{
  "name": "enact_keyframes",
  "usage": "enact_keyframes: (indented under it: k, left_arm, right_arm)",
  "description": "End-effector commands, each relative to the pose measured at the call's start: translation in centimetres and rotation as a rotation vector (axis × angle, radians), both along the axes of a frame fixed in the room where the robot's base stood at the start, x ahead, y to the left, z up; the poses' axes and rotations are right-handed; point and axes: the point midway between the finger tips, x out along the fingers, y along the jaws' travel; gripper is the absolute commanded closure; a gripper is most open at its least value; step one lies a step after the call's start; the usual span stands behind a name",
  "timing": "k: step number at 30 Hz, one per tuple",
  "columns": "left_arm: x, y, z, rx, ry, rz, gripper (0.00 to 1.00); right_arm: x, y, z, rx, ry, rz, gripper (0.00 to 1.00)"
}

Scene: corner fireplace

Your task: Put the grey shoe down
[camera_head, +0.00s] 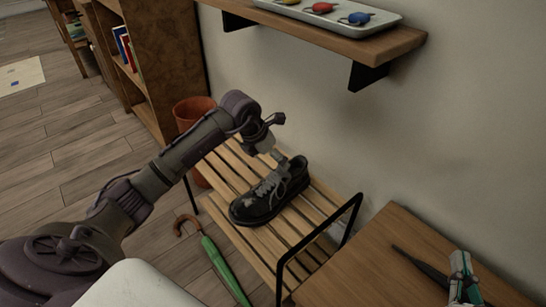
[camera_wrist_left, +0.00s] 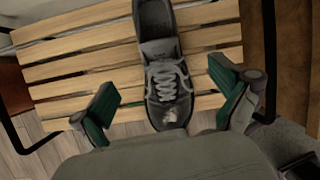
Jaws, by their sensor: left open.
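The grey shoe (camera_head: 258,205) stands upright on the slatted wooden rack, with pale laces and a dark sole in the head view. My left gripper (camera_wrist_left: 163,92) is open, with a green-padded finger apart from the shoe on each side.
The slatted rack (camera_head: 299,228) has a black metal end frame. A green umbrella (camera_head: 221,266) leans in front of it, and a terracotta pot (camera_head: 192,112) stands behind. A wall shelf (camera_head: 370,49) with a tray (camera_head: 340,19) hangs above. A wooden table (camera_head: 400,240) is at right.

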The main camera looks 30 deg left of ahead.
Motion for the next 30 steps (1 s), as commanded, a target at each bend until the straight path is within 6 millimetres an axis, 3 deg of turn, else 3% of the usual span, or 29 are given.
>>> enact_keyframes:
  k: [2, 4, 8, 9, 11, 12, 14, 16, 18, 20, 22, 24, 27, 30]
  left_arm:
    - [-0.3, -1.4, -0.1, -0.039, -0.005, -0.022, 0.01]
    - [-0.8, -4.3, -0.5, -0.130, -0.020, -0.062, 0.01]
    - [-3.3, -13.8, 0.2, -0.472, -0.069, -0.164, 0.01]
    - [-4.6, -17.3, 1.2, -0.622, -0.085, -0.184, 0.01]
    - [-6.8, -21.9, 3.8, -0.880, -0.104, -0.187, 0.01]
    - [-8.2, -24.3, 6.2, -1.065, -0.114, -0.166, 0.01]
    - [-9.9, -26.4, 9.9, -1.336, -0.117, -0.097, 0.01]
    - [-11.2, -26.7, 14.0, -1.636, -0.102, 0.039, 0.01]
    - [-11.7, -25.4, 16.8, -1.908, -0.063, 0.231, 0.01]
    - [-11.8, -23.4, 18.0, -2.111, -0.007, 0.434, 0.01]
    - [-11.8, -20.9, 17.8, -2.299, 0.086, 0.708, 0.01]
    - [-12.1, -18.8, 16.2, -2.422, 0.203, 0.985, 0.01]
    - [-13.1, -17.4, 13.4, -2.497, 0.385, 1.332, 0.01]
    - [-14.3, -17.2, 11.1, -2.500, 0.539, 1.570, 0.01]
  right_arm:
    - [0.0, -0.1, -0.3, -0.004, 0.014, -0.001, 1.00]
    - [0.0, -0.1, -0.4, -0.005, 0.018, -0.001, 1.00]
    - [0.0, -0.1, -0.4, -0.005, 0.018, -0.001, 1.00]
    - [0.0, -0.1, -0.4, -0.005, 0.018, -0.001, 1.00]
    - [0.0, -0.1, -0.3, -0.004, 0.018, -0.001, 1.00]
    - [0.0, -0.1, -0.3, -0.004, 0.018, -0.001, 1.00]
    - [0.0, -0.1, -0.3, -0.004, 0.017, -0.001, 1.00]
    - [0.0, 0.0, -0.3, -0.004, 0.017, -0.001, 1.00]
    - [0.0, 0.0, -0.3, -0.004, 0.016, -0.001, 1.00]
    - [0.0, 0.0, -0.3, -0.004, 0.016, -0.001, 1.00]
    - [0.0, 0.0, -0.3, -0.003, 0.015, -0.001, 1.00]
    - [0.0, 0.0, -0.2, -0.003, 0.015, -0.001, 1.00]
    - [0.0, 0.0, -0.2, -0.003, 0.015, -0.001, 1.00]
    - [0.0, 0.0, -0.2, -0.003, 0.015, -0.001, 1.00]
